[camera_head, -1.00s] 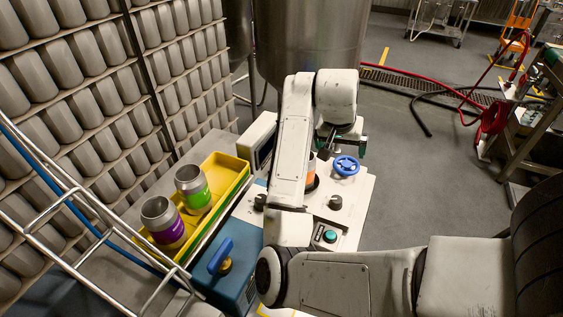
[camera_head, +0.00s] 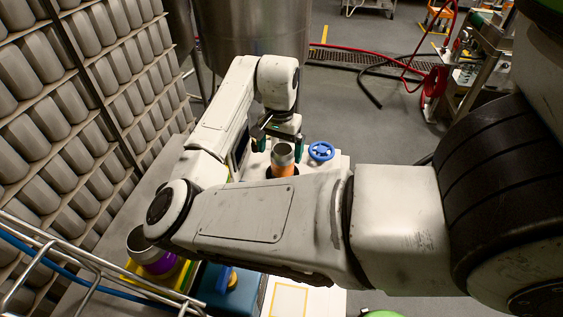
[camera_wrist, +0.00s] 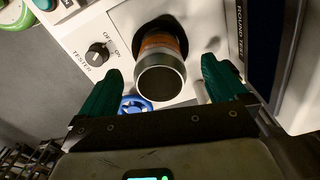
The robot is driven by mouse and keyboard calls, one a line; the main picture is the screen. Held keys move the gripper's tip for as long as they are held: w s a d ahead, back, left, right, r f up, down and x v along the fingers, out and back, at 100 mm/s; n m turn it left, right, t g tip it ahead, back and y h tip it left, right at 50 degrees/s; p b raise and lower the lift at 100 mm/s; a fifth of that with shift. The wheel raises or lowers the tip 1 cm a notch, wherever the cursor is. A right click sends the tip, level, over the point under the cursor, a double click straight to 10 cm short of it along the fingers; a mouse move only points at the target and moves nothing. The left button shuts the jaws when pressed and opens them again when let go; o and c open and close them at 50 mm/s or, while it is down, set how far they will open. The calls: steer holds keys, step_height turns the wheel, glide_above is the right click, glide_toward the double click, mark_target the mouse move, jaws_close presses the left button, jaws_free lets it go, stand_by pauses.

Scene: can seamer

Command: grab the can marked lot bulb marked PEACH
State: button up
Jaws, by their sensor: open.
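A metal can with an orange band (camera_head: 283,162) stands in a dark round recess on a white machine top. It also shows in the wrist view (camera_wrist: 161,74), open end toward the camera. No label text is readable on it. My gripper (camera_head: 278,140) is open just above and around this can. In the wrist view, the green fingers of my gripper (camera_wrist: 163,72) lie on either side of the can, with gaps on both sides. A can with a purple band (camera_head: 155,258) stands in a yellow tray (camera_head: 131,272), partly hidden by my arm.
A blue valve wheel (camera_head: 321,151) sits right of the orange-banded can. A black knob (camera_wrist: 97,54) marked TESTER and a panel reading SOUND TEST (camera_wrist: 241,20) flank it. A blue box (camera_head: 246,291) is in front. Shelves of cans (camera_head: 75,110) line the left.

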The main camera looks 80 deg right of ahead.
steer(key=shift+s+d+f+p, duration=0.1)
steer(key=shift+f+p, duration=0.15)
steer(key=shift+f, duration=0.65)
steer(key=shift+d+f+p, duration=0.15)
steer(key=shift+f+p, duration=0.15)
steer(key=shift+f, duration=0.6)
steer(key=shift+s+d+f+p, duration=0.1)
steer(key=shift+f+p, duration=0.15)
steer(key=shift+f, duration=0.65)
steer(key=shift+c, duration=0.2)
steer(key=c, duration=1)
